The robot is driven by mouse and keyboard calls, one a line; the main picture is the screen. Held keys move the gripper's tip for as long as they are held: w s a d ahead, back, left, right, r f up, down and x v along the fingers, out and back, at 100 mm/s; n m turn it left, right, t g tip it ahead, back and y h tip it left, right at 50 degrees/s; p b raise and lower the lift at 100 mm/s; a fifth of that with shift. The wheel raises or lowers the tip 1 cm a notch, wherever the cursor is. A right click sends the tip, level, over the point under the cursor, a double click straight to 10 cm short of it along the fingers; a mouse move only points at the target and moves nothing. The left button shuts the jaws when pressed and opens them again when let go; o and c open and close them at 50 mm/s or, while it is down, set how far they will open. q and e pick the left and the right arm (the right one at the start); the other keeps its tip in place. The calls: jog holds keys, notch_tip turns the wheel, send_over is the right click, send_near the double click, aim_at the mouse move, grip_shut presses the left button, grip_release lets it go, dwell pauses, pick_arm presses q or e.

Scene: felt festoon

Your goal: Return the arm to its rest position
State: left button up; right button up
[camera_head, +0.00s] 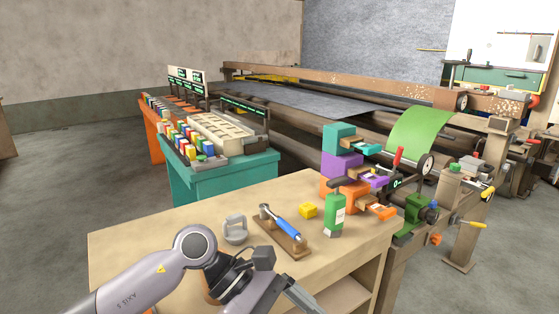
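My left arm (150,279) comes in from the lower left and bends at a round grey joint over the front of the wooden workbench (150,235). My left gripper (298,298) is at the bottom edge, partly cut off by the frame. I cannot tell whether its fingers are open or shut, or whether it holds anything. My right arm and gripper are not in view.
On the bench are a grey clamp-like object (235,230), a blue-handled roller (286,229) on a wooden stand, a yellow block (308,210), a green bottle (335,213) and stacked coloured drawers (341,166). A teal table (215,186) and a long machine (350,85) stand behind. The bench's left part is clear.

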pick_arm(q)
notch_tip(320, 180, up, 6)
jog(key=d+f+n+t+h, duration=0.15)
jog(key=n+t+h, duration=0.35)
jog(key=n+h, duration=0.9)
jog(key=w+a+f+n+t+y+p, duration=0.1)
jog(key=w+a+f+n+t+y, duration=0.25)
jog(key=n+t, duration=0.65)
jog(key=w+a+f+n+t+y, duration=0.15)
jog(key=a+n+t+y, duration=0.4)
jog(key=n, duration=0.85)
jog(key=s+a+f+n+y, duration=0.4)
jog(key=a+f+n+y, duration=0.45)
jog(key=f+n, duration=0.35)
jog(key=s+a+f+n+g+y+p, duration=0.1)
jog(key=s+a+f+n+g+y, duration=0.3)
jog(key=s+f+n, duration=0.4)
notch_tip(320, 180, down, 3)
jog(key=s+a+g, duration=0.1)
jog(key=s+a, duration=0.1)
jog(key=shift+s+a+f+n+g, duration=0.15)
jog(key=shift+s+n+g, duration=0.15)
jog(key=shift+s+g, duration=0.1)
